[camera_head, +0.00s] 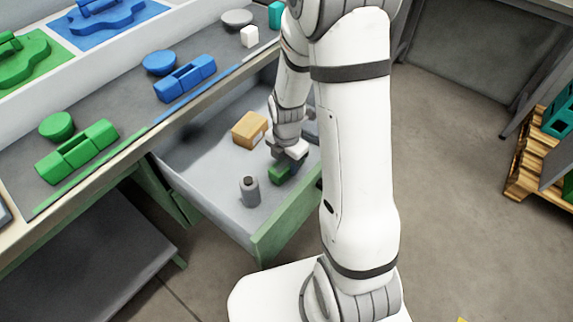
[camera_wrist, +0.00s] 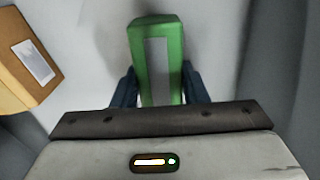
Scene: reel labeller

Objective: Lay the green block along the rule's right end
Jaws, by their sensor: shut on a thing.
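The green block (camera_head: 280,173) is in the open drawer under the bench, at my gripper (camera_head: 287,160). In the wrist view the green block (camera_wrist: 144,38), with a grey panel on its face, stands between the two dark fingers of my gripper (camera_wrist: 160,88), which is shut on it. In the head view I cannot tell whether the block touches the drawer floor. A thin strip (camera_head: 95,178), green, blue and pale along its length, runs along the bench's front edge; I cannot tell whether it is the rule.
The drawer (camera_head: 215,200) also holds a cardboard box (camera_head: 250,129), left of my gripper, and a grey cylinder (camera_head: 249,191). The box shows in the wrist view (camera_wrist: 18,58). Green and blue pieces stand on the bench (camera_head: 115,105). A pallet (camera_head: 530,170) is at right.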

